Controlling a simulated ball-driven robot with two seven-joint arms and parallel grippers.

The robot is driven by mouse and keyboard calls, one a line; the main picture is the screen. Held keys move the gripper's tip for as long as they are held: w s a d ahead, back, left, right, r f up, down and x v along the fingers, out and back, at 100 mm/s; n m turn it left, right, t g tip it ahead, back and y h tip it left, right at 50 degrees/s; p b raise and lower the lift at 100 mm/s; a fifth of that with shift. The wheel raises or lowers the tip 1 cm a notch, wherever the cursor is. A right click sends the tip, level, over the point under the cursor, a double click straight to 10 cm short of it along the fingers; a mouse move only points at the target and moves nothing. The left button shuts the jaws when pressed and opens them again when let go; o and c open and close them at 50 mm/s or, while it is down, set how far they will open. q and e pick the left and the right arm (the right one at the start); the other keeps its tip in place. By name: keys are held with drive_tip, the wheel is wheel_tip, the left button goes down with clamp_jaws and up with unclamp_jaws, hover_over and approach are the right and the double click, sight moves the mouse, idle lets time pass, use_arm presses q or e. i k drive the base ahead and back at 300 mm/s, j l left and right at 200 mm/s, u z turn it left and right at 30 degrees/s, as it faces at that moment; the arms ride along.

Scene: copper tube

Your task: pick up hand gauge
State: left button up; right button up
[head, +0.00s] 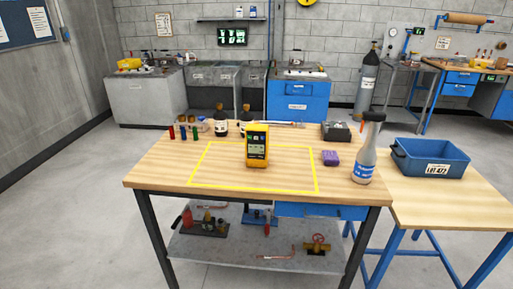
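A yellow hand-held gauge (257,147) with a dark screen and buttons stands upright on the wooden workbench (160,178). It is inside the yellow taped rectangle, near that rectangle's middle. Nothing covers its front. Neither of my grippers shows in the head view.
A grey spray bottle (365,160), a purple block (331,158) and a dark box (336,131) are at the bench's right. Several small coloured tubes and bottles line the back left. A blue bin (432,158) sits on the right side table. The taped area's front is clear.

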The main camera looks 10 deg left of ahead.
sight(256, 152)
drive_tip(key=i+j, duration=0.45)
drive_tip(key=j, duration=0.15)
drive_tip(key=i, duration=0.85)
